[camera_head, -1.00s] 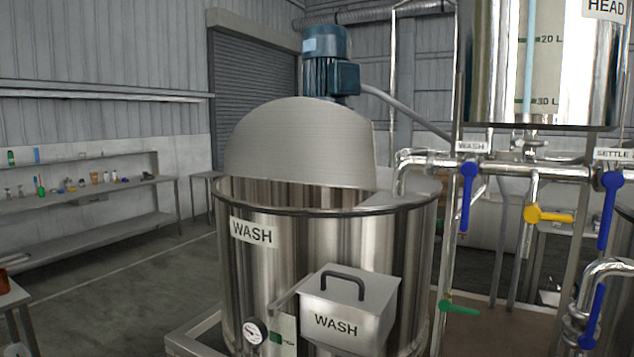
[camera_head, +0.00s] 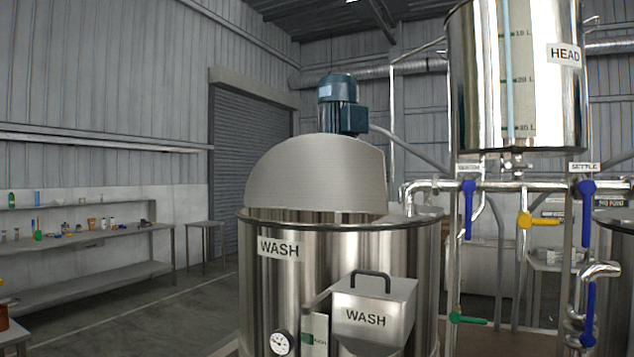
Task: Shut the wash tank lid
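The wash tank (camera_head: 265,300) is a tall steel cylinder with a WASH label, at the middle of the head view. Its lid (camera_head: 315,175) is a half-round steel plate that stands up, raised, above the rim, so the tank is open. The fixed part of the top lies to the right of the opening. A blue motor (camera_head: 340,105) shows above and behind the lid. Neither of my grippers is in view.
A steel box with a handle (camera_head: 375,310) and a WASH label sits on the tank's front. Pipes with blue, yellow and green valve handles and the HEAD tank (camera_head: 480,80) stand to the right. A shelf bench (camera_head: 90,270) is at left. Floor between is clear.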

